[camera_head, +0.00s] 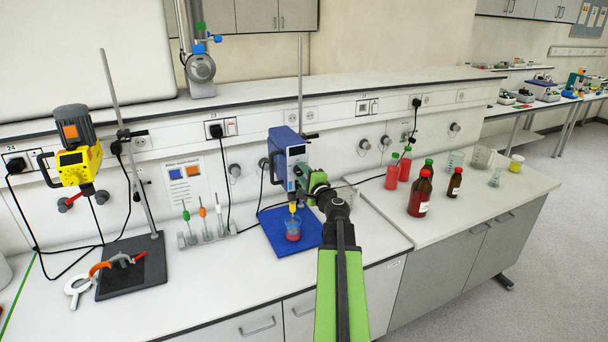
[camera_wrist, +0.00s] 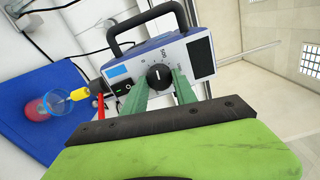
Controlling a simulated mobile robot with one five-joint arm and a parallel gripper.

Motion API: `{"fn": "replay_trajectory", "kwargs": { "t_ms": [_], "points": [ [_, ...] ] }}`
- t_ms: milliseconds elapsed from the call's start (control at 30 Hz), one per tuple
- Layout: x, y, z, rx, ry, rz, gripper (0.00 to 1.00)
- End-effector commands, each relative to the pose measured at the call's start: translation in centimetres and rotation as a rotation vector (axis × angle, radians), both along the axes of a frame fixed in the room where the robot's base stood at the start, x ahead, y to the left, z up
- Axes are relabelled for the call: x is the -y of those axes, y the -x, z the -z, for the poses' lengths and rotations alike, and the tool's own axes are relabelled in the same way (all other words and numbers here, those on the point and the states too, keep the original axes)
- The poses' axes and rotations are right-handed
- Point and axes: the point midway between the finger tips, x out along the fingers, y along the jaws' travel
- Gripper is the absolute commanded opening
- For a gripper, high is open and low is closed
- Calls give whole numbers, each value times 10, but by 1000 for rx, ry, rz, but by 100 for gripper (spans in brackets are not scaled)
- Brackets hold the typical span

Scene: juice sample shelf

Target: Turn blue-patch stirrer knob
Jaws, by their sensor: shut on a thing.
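The blue stirrer (camera_head: 284,157) stands on a blue base (camera_head: 274,237) at the middle of the bench. In the wrist view its grey front panel (camera_wrist: 194,48) carries a blue patch (camera_wrist: 117,71), a dark display and a black knob (camera_wrist: 159,77) with a white mark and a printed scale around it. My gripper (camera_wrist: 163,82) has its two green fingers shut on the knob, one on each side. In the head view my gripper (camera_head: 308,178) reaches the stirrer's right side and hides the knob. A beaker with red liquid (camera_head: 293,230) sits under the stirrer's yellow chuck.
A yellow stirrer with an orange patch (camera_head: 76,148) hangs on a stand at the left. A rack of stirring rods (camera_head: 207,238) stands left of the blue base. Red bottles (camera_head: 420,193) and glassware stand on the right bench.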

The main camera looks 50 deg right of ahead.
Motion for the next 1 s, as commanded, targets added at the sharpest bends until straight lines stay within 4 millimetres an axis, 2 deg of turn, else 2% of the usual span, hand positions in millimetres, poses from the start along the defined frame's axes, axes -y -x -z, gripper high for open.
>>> {"fn": "replay_trajectory", "kwargs": {
  "t_ms": [300,833,867,1000],
  "points": [
    [0,1,1,-44,104,0,0],
    [0,1,1,-51,122,0,0],
    [0,1,1,-51,122,0,38],
    [0,1,1,-50,120,0,56]
  ]
}}
